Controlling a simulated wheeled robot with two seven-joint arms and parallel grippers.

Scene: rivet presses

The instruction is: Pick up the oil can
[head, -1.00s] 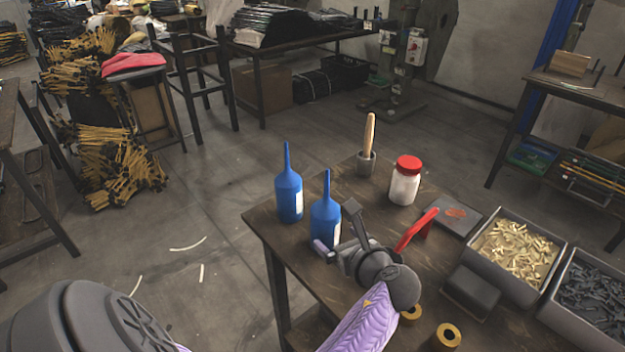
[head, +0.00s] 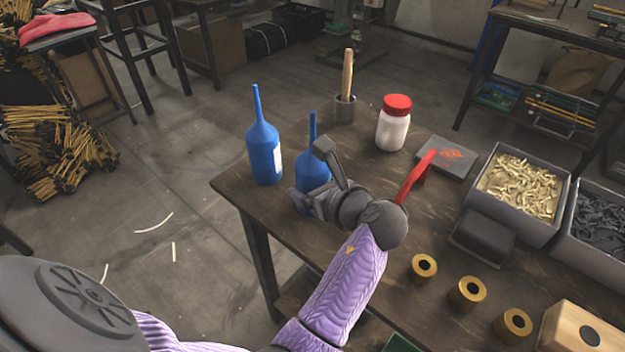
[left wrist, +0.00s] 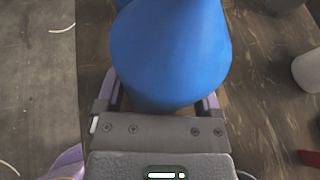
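Two blue oil cans with long thin spouts stand upright on the dark wooden table. The left one (head: 264,153) has a white label and stands free near the far left corner. The other can (head: 312,166) stands to its right, its lower part hidden by my left gripper (head: 306,197). In the left wrist view this blue can (left wrist: 170,55) fills the space ahead, with one purple finger on each side of it. The fingers (left wrist: 160,100) look spread, with table showing between them and the can's lower edge. My right gripper is in no view.
Behind the cans are a grey cup with a wooden-handled tool (head: 346,85) and a red-lidded white jar (head: 393,124). A red handle (head: 417,175), a bin of pale parts (head: 522,190) and brass rings (head: 467,293) lie to the right. The table's left edge is close to the cans.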

